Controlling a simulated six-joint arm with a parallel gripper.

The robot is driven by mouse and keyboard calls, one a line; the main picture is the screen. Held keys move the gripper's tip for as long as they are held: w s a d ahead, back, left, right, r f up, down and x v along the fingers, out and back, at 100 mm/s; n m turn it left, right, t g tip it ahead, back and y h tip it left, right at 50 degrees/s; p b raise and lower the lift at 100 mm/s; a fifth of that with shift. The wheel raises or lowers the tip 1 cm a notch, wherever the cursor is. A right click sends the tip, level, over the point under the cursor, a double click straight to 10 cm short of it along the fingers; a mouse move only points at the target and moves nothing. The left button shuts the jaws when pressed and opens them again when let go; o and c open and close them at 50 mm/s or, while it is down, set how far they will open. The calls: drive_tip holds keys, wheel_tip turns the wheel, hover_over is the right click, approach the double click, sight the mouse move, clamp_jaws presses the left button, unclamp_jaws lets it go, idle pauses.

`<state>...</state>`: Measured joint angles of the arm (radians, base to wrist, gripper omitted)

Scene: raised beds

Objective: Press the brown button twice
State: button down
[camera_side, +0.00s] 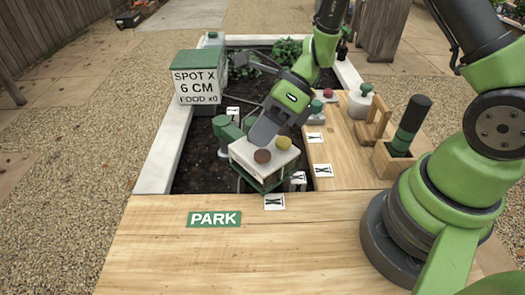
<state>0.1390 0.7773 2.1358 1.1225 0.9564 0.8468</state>
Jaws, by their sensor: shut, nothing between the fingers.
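The brown button (262,156) is a round brown cap on top of a white box (262,171) with a green frame, standing over the dark soil bed. A yellow-olive button (284,143) sits beside it on the same box. My gripper (261,137) points down from the upper right, its grey fingers shut and empty. Its tip shows just behind and above the brown button in the picture. I cannot tell whether it touches the box top. The brown button's top is in plain view.
A sign box (195,86) reads "SPOT X 6 CM FOOD x0". A green fixture (228,129) stands left of my gripper. Red (328,92) and green (316,105) buttons, a white bottle (359,101) and a wooden holder (391,161) are on the right. The "PARK" board (150,235) is clear.

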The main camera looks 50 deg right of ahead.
drive_tip(key=shift+f, duration=0.2)
idle(0.4)
drive_tip(key=shift+f, duration=0.25)
drive_tip(key=shift+f, duration=0.55)
idle(0.7)
drive_tip(key=shift+r, duration=1)
drive_tip(key=shift+r, duration=2.5)
